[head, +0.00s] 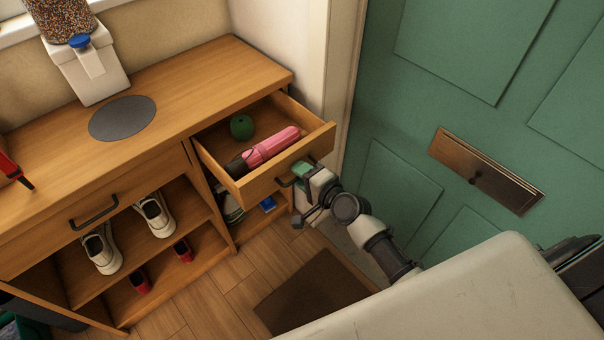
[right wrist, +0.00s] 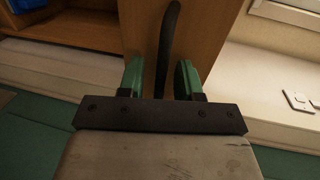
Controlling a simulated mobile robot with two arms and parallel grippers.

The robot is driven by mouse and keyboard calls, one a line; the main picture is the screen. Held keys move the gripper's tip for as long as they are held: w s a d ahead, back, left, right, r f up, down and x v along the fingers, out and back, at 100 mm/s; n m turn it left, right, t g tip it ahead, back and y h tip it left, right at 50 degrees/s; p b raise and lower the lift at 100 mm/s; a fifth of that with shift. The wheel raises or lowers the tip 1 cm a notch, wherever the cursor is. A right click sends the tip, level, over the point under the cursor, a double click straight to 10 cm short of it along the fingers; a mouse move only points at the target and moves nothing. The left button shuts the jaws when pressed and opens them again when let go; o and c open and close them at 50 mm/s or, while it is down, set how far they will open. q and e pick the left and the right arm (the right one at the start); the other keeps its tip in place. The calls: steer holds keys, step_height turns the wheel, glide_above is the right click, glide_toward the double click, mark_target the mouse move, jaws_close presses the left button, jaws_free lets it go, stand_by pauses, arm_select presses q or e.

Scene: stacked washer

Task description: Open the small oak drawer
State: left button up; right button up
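The small oak drawer (head: 262,182) is pulled out from the right end of the oak cabinet. Inside it lie a pink and dark cylindrical object (head: 268,148) and a green ball (head: 242,126). Its dark bar handle (head: 287,182) is on the drawer front. My right gripper (head: 302,172) is at this handle. In the right wrist view the handle (right wrist: 166,50) stands between the green fingertips of my right gripper (right wrist: 160,78), with visible gaps on both sides. My left gripper is not in view.
The cabinet top (head: 190,75) carries a dispenser (head: 85,60) and a grey round mat (head: 122,118). A wider closed drawer (head: 50,220) is to the left, above shelves with shoes (head: 102,248). A green door (head: 470,60) stands close on the right. A brown doormat (head: 315,292) lies below.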

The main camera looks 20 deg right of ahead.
steer(key=v, duration=1.1)
steer(key=shift+f, duration=0.15)
steer(key=s+d+f+n+g+h+p, duration=0.1)
steer(key=s+f+n+g+h+p, duration=0.3)
steer(key=f, duration=0.6)
steer(key=s+d+f+n+g+p, duration=0.15)
steer(key=s+f, duration=0.35)
steer(key=f, duration=0.6)
steer(key=s+a+f+n+g+p, duration=0.1)
steer(key=s+f+n+g, duration=0.3)
steer(key=s, duration=0.9)
steer(key=s+a+f+n+g+h+p, duration=0.1)
steer(key=s+f+n+g, duration=0.3)
steer(key=s, duration=0.9)
step_height(320, 180, down, 5)
steer(key=n+p, duration=0.1)
steer(key=n, duration=0.2)
steer(key=shift+r, duration=0.2)
